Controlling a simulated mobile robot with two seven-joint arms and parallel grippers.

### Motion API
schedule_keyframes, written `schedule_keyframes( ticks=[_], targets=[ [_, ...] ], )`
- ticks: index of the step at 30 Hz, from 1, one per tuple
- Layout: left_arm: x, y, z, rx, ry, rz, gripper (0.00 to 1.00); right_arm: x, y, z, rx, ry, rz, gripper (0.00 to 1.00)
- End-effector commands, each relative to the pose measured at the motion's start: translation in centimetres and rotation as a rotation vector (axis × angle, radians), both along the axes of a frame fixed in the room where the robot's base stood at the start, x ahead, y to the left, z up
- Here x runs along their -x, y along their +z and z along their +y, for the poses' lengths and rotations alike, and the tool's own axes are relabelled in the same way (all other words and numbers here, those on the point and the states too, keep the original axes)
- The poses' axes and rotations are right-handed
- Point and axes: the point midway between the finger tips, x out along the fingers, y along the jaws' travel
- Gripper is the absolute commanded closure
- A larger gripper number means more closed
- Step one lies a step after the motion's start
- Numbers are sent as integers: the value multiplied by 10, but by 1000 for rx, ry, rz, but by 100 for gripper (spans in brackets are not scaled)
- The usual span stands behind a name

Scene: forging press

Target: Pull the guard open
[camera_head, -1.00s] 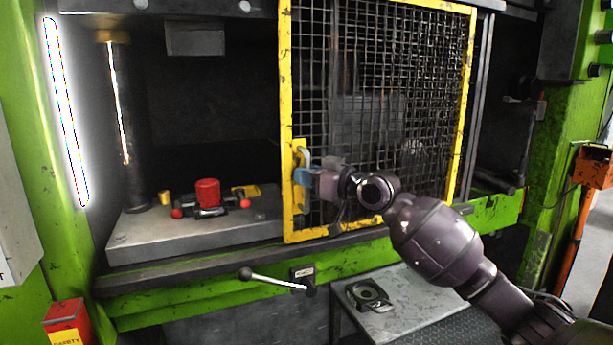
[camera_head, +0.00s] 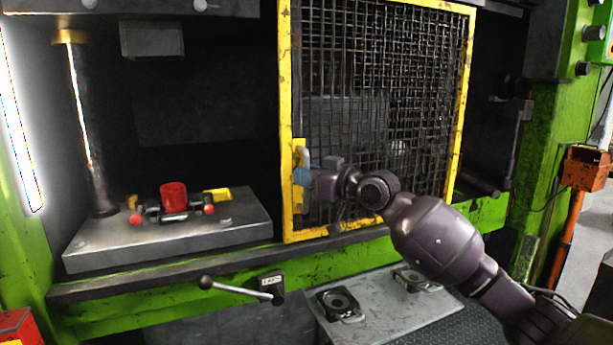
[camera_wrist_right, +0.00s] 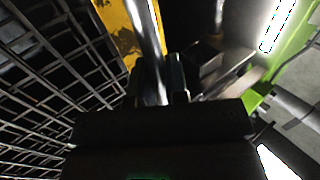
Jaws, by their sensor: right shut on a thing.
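The guard is a mesh panel in a yellow frame (camera_head: 285,120) standing across the right part of the press opening. Its handle (camera_head: 301,160) is on the left side of the frame; in the wrist view it shows as a shiny bar (camera_wrist_right: 150,45) beside the yellow frame (camera_wrist_right: 120,35). My right gripper (camera_head: 303,177) is shut on the handle, and its fingers close around the bar in the wrist view (camera_wrist_right: 162,92). The left part of the opening is uncovered. My left gripper is not in view.
A red cylinder (camera_head: 173,196) sits in a fixture on the grey press bed (camera_head: 160,245). A low table (camera_head: 385,310) stands in front. An orange box (camera_head: 585,168) is at the right.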

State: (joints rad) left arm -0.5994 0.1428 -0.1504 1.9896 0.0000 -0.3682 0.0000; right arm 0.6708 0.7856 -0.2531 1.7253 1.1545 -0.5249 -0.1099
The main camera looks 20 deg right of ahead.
Motion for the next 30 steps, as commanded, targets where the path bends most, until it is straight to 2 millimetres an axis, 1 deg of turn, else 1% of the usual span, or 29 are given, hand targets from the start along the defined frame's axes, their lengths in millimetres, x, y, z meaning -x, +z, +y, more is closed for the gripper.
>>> schedule_keyframes(
  ticks=[12, 13, 15, 17, 26, 30],
  targets=[
    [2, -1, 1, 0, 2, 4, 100, 0, -1, 0, 0, 0, 0, 100],
    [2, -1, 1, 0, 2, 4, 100, 0, -1, 0, 0, 0, 0, 81],
    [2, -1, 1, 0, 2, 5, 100, 0, 0, 0, 1, 0, 1, 70],
    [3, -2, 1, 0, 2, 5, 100, 0, 0, 0, 0, 0, 0, 62],
    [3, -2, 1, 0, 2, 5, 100, 1, 0, -1, 0, 0, 0, 62],
    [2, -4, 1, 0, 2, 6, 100, 10, -2, -8, 1, -1, 0, 62]
  ],
)
